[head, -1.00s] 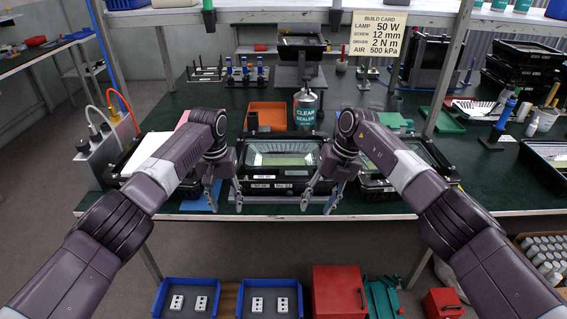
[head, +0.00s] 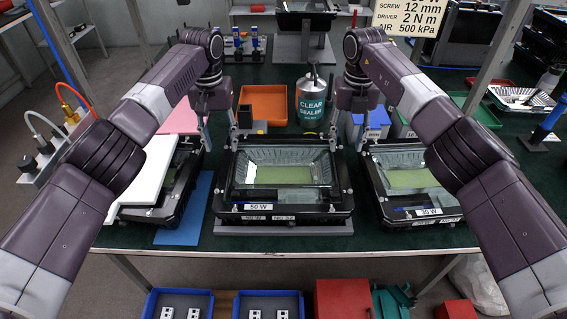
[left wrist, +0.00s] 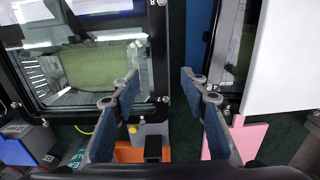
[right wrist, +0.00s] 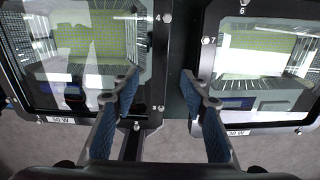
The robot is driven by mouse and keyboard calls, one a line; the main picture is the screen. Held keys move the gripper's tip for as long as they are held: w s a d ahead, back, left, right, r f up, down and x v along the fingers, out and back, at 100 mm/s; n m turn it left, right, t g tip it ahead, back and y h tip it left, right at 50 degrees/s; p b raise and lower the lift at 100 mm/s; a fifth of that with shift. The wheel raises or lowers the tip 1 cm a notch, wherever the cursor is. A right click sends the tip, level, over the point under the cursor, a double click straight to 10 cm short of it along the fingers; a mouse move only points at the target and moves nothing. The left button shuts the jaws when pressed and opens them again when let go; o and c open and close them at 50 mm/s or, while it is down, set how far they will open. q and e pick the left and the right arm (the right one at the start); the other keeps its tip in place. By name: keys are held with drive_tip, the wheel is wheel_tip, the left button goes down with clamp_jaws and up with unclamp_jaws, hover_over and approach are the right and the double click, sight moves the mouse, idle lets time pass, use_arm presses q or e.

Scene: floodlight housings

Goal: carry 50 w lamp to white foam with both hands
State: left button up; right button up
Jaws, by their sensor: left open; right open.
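The 50 W lamp (head: 284,175) is a black housing with a glass front, labelled 50 W, at the middle of the green bench; it stands on a grey base. It also shows in the left wrist view (left wrist: 85,68) and right wrist view (right wrist: 75,60). A white slab (head: 148,185), which looks like the white foam, lies left of it, partly over another black housing. My left gripper (head: 218,128) is open and empty at the lamp's far left corner. My right gripper (head: 350,130) is open and empty at the far right corner, over the gap to the housing beside it. Contact cannot be told.
A 30 W housing (head: 415,185) stands close on the right. A blue mat (head: 186,212) lies between lamp and slab. A pink sheet (head: 180,122) lies behind the slab.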

sight(225, 168)
use_arm(q)
drive_tip(key=shift+s+r, duration=0.1)
drive_tip(key=shift+r, duration=0.15)
use_arm(e)
drive_tip(key=shift+s+r, duration=0.1)
drive_tip(key=shift+r, duration=0.15)
use_arm(q)
drive_tip(key=f, duration=0.5)
drive_tip(key=s+f, duration=0.1)
drive_tip(key=f, duration=0.1)
drive_tip(key=shift+f, duration=0.25)
use_arm(e)
drive_tip(key=f, duration=0.5)
drive_tip(key=s+f, duration=0.1)
drive_tip(key=f, duration=0.1)
drive_tip(key=shift+f, duration=0.25)
use_arm(q)
drive_tip(key=shift+c, duration=0.9)
use_arm(e)
drive_tip(key=shift+c, duration=0.9)
use_arm(q)
clamp_jaws()
use_arm(e)
clamp_jaws()
use_arm(q)
drive_tip(key=shift+r, duration=0.15)
use_arm(e)
drive_tip(key=shift+r, duration=0.15)
